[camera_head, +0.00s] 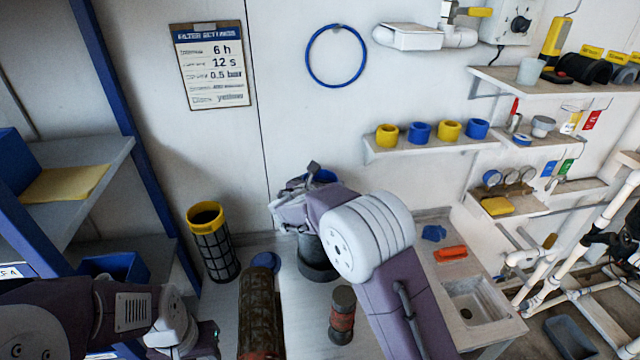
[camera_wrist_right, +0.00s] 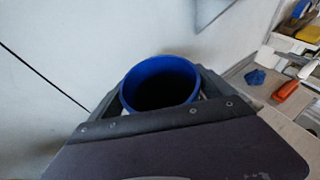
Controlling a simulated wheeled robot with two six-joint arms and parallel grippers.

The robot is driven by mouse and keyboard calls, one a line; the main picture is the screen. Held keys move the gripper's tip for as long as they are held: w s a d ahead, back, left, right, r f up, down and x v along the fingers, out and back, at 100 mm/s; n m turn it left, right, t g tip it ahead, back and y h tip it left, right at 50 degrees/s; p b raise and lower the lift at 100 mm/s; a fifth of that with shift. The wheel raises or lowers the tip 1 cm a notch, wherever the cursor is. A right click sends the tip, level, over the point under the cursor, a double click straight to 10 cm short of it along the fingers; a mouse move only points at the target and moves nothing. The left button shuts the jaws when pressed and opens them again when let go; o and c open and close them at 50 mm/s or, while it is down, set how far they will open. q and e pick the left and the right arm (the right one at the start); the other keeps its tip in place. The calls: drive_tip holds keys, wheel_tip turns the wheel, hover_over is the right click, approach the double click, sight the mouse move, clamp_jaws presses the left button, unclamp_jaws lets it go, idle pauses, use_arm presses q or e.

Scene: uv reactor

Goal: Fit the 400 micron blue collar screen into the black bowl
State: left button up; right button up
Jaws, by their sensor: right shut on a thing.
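My right gripper (camera_head: 312,190) is shut on the blue collar screen, gripping it around its blue collar (camera_head: 322,176). In the right wrist view the blue collar (camera_wrist_right: 160,84) sits between the fingers, its round opening facing the camera. The black bowl (camera_head: 318,272) stands on the bench below this gripper. The gripper and forearm hide most of the screen's body and part of the bowl, so I cannot tell whether the screen's lower end is inside the bowl. My left gripper (camera_head: 207,340) is low at the left, and its fingers do not show clearly.
A yellow-collared mesh screen (camera_head: 221,255) stands left of the bowl. A blue round cap (camera_head: 265,262), a rusty cylinder (camera_head: 260,315) and a smaller rusty-banded one (camera_head: 342,318) are nearby. A shelf of yellow and blue collars (camera_head: 430,148) is on the wall; a sink (camera_head: 475,300) is right.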

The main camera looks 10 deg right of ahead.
wheel_tip(320, 180, down, 7)
drive_tip(key=b, duration=0.6)
idle(1.7)
drive_tip(key=o, duration=1.8)
drive_tip(key=shift+r, duration=0.1)
drive_tip(key=shift+s+a, duration=0.1)
drive_tip(key=shift+s, duration=0.05)
drive_tip(key=b+v, duration=0.1)
drive_tip(key=v, duration=0.8)
drive_tip(key=shift+r, duration=0.1)
